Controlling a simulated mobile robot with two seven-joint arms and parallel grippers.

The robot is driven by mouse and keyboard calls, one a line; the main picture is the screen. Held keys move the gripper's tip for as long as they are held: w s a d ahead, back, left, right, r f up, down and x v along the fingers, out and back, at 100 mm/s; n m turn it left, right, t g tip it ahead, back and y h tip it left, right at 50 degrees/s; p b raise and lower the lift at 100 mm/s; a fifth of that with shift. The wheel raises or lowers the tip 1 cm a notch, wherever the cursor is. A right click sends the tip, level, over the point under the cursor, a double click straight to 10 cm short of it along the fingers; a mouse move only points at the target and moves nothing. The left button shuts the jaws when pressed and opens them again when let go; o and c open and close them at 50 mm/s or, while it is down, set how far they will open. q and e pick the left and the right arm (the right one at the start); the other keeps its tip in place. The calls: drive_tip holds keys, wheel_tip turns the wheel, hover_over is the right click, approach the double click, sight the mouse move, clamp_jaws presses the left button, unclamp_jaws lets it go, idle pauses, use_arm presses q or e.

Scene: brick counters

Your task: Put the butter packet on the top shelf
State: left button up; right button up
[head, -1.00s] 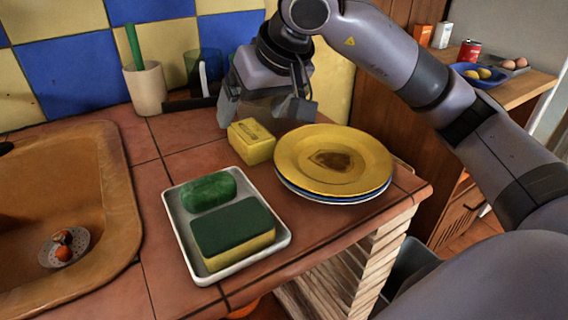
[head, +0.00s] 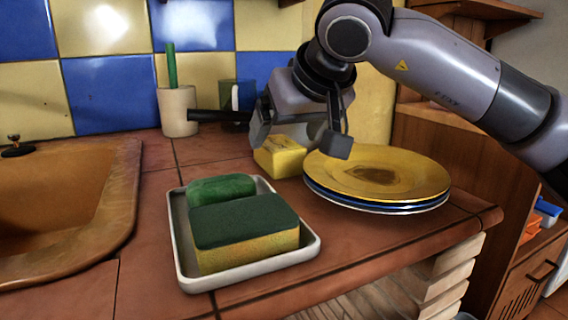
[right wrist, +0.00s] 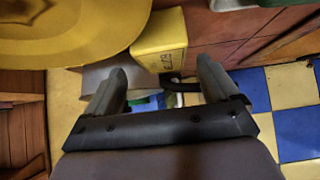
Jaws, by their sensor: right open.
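The yellow butter packet (head: 281,160) stands on the tiled counter, just left of the plate stack and behind the tray. My right gripper (head: 302,142) is open above and in front of it in the head view, hiding its upper part. In the right wrist view the butter packet (right wrist: 160,42) lies beyond the fingertips, with nothing between the fingers. A wooden shelf (head: 480,10) shows at the upper right of the head view; I cannot tell if it is the top one. My left gripper is not in view.
A stack of plates with a yellow one on top (head: 376,172) is right of the packet. A white tray (head: 250,268) holds a sponge (head: 246,232) and green soap (head: 221,188). A cup (head: 178,112) stands at the back. The sink (head: 70,210) is at left.

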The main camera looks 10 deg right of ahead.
sight(279, 142)
drive_tip(key=x, duration=0.1)
drive_tip(key=b+x, duration=0.1)
drive_tip(key=x, duration=0.2)
drive_tip(key=shift+s+a+f+b, duration=0.15)
drive_tip(key=shift+a+b, duration=0.1)
drive_tip(key=shift+b, duration=0.05)
drive_tip(key=shift+w+f, duration=0.2)
drive_tip(key=shift+w, duration=0.15)
drive_tip(key=shift+r, duration=0.15)
drive_tip(key=c, duration=1.3)
